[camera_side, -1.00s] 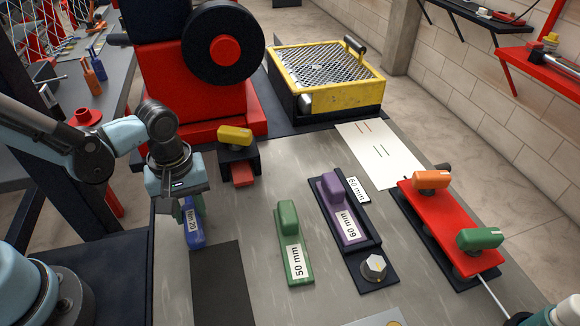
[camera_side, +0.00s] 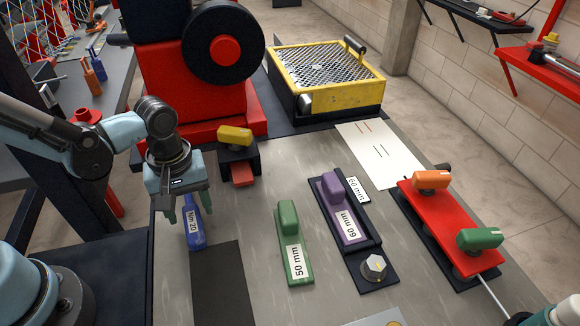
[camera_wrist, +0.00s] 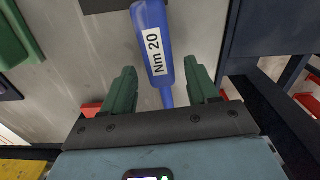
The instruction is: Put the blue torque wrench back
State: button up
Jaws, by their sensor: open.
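The blue torque wrench (camera_side: 195,232), labelled "Nm 20", lies on the grey bench at its left side, just behind a dark rectangular mat (camera_side: 220,285). My gripper (camera_side: 189,212) is over the wrench's thin end with its green fingers spread. In the wrist view the wrench (camera_wrist: 153,45) runs between the two open fingers, with a visible gap on both sides. Its wide labelled end points away from my gripper.
To the right lie a green 50 mm block (camera_side: 295,262) and a purple 60 mm block (camera_side: 347,222) in a dark tray. A red plate (camera_side: 450,222) with orange and green handles is further right. A yellow-handled fixture (camera_side: 235,150) stands close behind my gripper.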

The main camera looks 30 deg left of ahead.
notch_tip(320, 180, up, 11)
jog(key=w+a+m+t, duration=0.1)
jog(key=a+m+t, duration=0.6)
jog(key=m, duration=0.3)
jog(key=shift+w+a+r, duration=0.2)
jog(key=shift+a+r, duration=0.1)
jog(key=shift+r, duration=0.15)
dwell(1.5)
